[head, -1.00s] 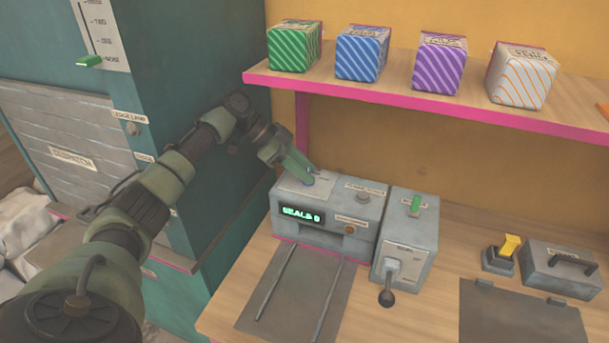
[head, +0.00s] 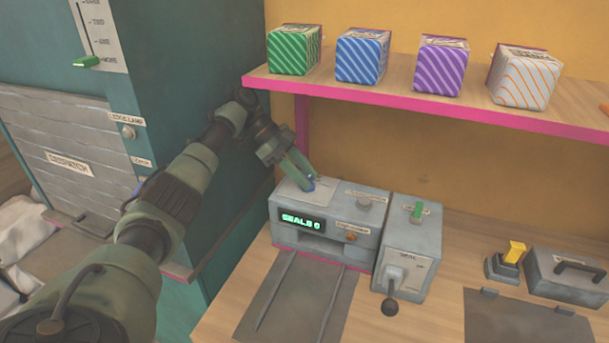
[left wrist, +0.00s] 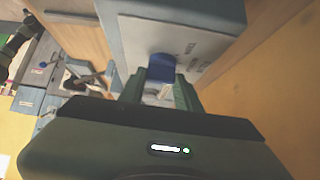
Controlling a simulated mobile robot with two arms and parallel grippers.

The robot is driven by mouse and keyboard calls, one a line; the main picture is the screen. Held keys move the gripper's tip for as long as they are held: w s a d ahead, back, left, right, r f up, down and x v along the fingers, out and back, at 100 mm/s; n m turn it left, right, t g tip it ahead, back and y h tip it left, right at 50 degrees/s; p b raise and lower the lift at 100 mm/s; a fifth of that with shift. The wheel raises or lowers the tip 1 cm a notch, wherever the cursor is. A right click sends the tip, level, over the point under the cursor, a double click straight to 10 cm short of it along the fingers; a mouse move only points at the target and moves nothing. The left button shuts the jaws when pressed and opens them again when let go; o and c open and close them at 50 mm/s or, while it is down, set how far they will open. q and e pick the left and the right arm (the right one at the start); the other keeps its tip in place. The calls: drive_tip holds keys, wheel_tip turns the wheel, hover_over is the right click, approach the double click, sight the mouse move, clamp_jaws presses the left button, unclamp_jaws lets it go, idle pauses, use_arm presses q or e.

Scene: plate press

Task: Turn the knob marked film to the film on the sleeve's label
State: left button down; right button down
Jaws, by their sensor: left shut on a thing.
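A grey machine (head: 285,235) with a display reading "SEALS 0" stands on the bench. A blue knob (head: 311,184) sits on a pale plate on its top and shows close up in the left wrist view (left wrist: 162,67). My left gripper (head: 305,180) is shut on this knob from above. The plate's markings are too small and partly covered to read, so I cannot tell the knob's setting. My right gripper is not in view.
A grey box with a black-balled lever (head: 390,307) and a green switch (head: 416,211) adjoins the machine. Several striped blocks, including a green one (head: 293,50), stand on the pink-edged shelf (head: 400,105) above. A yellow-handled tool (head: 514,252) is at right.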

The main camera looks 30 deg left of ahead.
use_arm(q)
drive_tip(key=c, duration=1)
unclamp_jaws()
